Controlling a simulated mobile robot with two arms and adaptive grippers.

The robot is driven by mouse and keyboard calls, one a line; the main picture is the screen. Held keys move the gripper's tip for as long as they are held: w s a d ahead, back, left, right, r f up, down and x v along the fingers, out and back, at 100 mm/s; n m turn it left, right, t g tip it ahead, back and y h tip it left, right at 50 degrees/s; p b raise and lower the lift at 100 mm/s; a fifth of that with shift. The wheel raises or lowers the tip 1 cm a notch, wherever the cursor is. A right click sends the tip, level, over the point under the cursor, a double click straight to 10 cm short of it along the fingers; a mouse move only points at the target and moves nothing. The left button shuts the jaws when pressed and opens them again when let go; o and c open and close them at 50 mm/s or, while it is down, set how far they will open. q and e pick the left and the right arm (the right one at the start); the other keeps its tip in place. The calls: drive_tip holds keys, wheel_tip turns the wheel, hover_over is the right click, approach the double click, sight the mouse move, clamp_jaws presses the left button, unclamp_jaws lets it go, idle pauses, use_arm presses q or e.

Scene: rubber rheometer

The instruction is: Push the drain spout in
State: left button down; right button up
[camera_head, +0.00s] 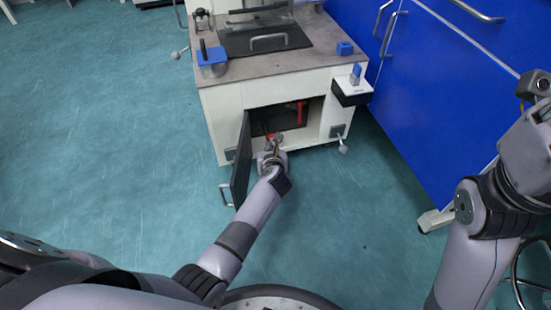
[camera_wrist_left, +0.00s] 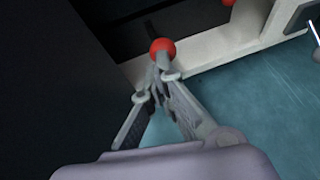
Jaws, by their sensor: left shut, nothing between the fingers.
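A red ball-shaped end (camera_wrist_left: 162,50), which seems to belong to the drain spout, shows in the left wrist view at the front of the machine's lower opening. My left gripper (camera_wrist_left: 160,72) is shut with nothing between its fingers. Its tips are right at the red ball; I cannot tell whether they touch it. In the head view my left gripper (camera_head: 274,146) is at the bottom front of the open compartment (camera_head: 285,118) and hides most of the spout. My right arm is raised at the right; its fingers are not visible.
The compartment's dark door (camera_head: 241,165) stands open just left of my left arm. A red upright part (camera_head: 300,112) is inside the compartment. A white-and-black box (camera_head: 351,90) juts from the machine's right side. Blue cabinets (camera_head: 440,90) stand to the right. The floor in front is clear.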

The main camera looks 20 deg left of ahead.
use_arm(q)
drive_tip(key=w+a, duration=0.4)
drive_tip(key=w, duration=0.2)
drive_tip(key=shift+w+a, duration=0.1)
